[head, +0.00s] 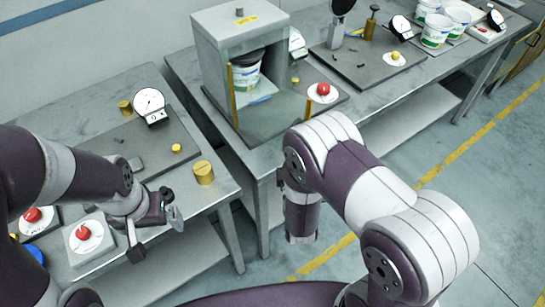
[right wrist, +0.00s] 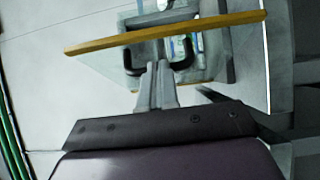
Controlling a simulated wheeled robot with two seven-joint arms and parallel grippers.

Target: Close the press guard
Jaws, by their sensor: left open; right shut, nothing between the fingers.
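The press (head: 207,55) is a grey box-shaped frame on the middle bench. In the right wrist view a yellow bar (right wrist: 165,33) crosses in front of the fingers of my right gripper (right wrist: 155,72), which are shut and empty; contact is unclear. That gripper is hidden in the head view. My left gripper (head: 157,233) is open and empty over the left bench.
A red button (head: 323,89) sits right of the press. The left bench holds a dial gauge (head: 149,104), a brass cylinder (head: 203,172) and another red button (head: 83,232). Several tubs (head: 436,30) stand at the back right. The floor at right is clear.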

